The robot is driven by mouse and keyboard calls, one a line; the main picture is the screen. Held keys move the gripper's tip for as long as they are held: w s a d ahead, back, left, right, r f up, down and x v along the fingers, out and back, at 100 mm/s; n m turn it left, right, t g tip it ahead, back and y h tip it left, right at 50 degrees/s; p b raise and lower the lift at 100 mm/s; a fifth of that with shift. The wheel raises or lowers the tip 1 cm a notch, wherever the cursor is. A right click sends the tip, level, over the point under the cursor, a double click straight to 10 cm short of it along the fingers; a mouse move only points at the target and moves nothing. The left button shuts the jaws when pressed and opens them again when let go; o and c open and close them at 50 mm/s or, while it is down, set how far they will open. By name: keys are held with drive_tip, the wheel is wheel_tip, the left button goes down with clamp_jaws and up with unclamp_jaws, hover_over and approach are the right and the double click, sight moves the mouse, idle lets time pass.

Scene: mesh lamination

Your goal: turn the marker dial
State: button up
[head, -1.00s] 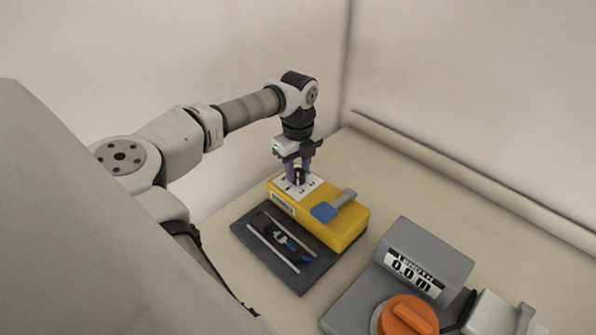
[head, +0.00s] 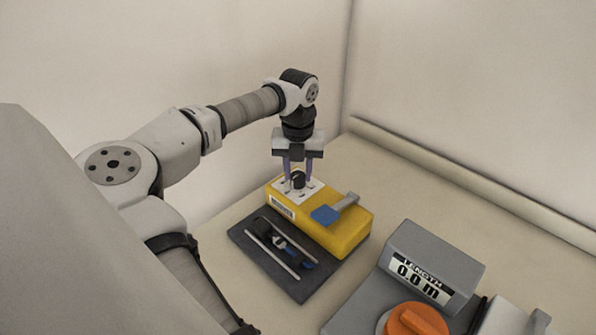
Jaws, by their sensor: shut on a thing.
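The small black marker dial (head: 298,181) stands on a white plate with dark marks (head: 311,192) on top of a yellow box (head: 345,225). My gripper (head: 298,173) points straight down over it, with one purple finger on each side of the dial. It is shut on the dial. The exact pointer direction is too small to tell.
A dark tray (head: 258,258) with a blue-handled tool (head: 288,251) lies in front of the box. A grey device with a display reading "LENGTH 0.0 m" (head: 418,278) and an orange knob (head: 413,322) stands at right. The table behind the box is clear.

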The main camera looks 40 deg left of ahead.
sight(298, 175)
idle(0.3)
drive_tip(key=o, duration=1)
drive_tip(key=shift+c, duration=0.2)
drive_tip(key=shift+r, duration=0.1)
wheel_tip(298, 175, up, 14)
drive_tip(key=p, duration=0.8)
drive_tip(key=shift+f, duration=0.2)
